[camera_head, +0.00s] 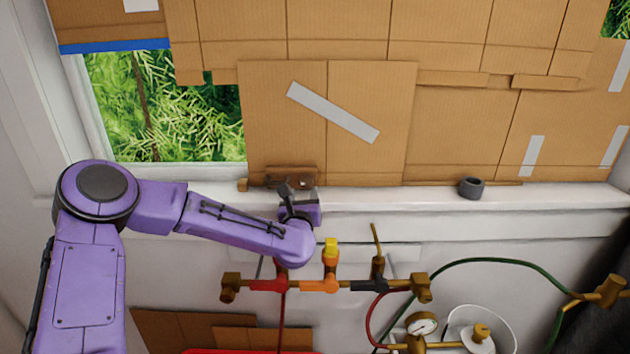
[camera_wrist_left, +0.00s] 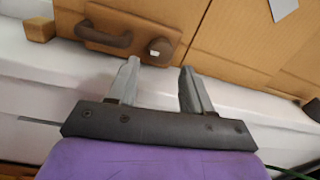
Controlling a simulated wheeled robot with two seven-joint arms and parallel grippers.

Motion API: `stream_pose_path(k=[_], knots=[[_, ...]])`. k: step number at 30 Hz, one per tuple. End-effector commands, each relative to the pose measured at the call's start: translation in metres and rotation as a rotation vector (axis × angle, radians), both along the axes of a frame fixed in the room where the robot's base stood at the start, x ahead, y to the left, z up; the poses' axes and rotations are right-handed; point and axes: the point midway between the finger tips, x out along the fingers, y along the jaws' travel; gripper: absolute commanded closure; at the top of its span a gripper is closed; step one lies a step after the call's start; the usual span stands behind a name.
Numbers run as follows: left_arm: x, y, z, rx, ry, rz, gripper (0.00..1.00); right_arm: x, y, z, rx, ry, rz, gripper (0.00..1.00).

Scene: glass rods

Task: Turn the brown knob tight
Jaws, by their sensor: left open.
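My left gripper (camera_head: 293,186) reaches over the white windowsill, pointing at the cardboard-covered wall. In the left wrist view its two grey fingers (camera_wrist_left: 160,75) are spread with nothing between them. In the head view the arm partly covers this plate (camera_head: 292,172). A brass-brown round knob (camera_head: 481,331) sits by the gauge at lower right. I cannot tell which is the brown knob meant. My right gripper is out of view.
A small brown block (camera_head: 242,184) sits left of the plate. A dark grey cup-like ring (camera_head: 471,187) stands on the sill (camera_head: 400,199). Below my forearm runs a brass manifold with a yellow-capped valve (camera_head: 330,250), hoses and a gauge (camera_head: 421,323). The sill between plate and ring is clear.

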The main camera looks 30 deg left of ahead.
Motion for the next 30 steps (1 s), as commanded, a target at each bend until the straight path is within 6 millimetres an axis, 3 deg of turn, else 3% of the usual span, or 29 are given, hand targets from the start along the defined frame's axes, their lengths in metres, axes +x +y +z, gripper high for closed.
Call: stream_pose_path(k=[3,9,19,20,23,30], knots=[[0.025,0.013,0.005,0.004,0.003,0.001,0.50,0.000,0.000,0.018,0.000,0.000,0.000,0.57],[0.053,0.026,0.002,0.001,0.002,-0.002,0.50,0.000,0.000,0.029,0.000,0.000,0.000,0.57],[0.060,0.029,0.000,-0.001,0.000,-0.003,0.50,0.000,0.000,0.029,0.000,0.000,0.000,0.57],[0.060,0.029,0.000,-0.001,0.000,-0.003,0.56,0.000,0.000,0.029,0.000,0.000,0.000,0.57],[0.059,0.029,0.000,0.000,0.001,-0.003,0.89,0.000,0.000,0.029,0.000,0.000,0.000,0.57],[0.059,0.029,0.000,0.008,0.005,-0.003,0.91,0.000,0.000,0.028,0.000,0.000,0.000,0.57]])
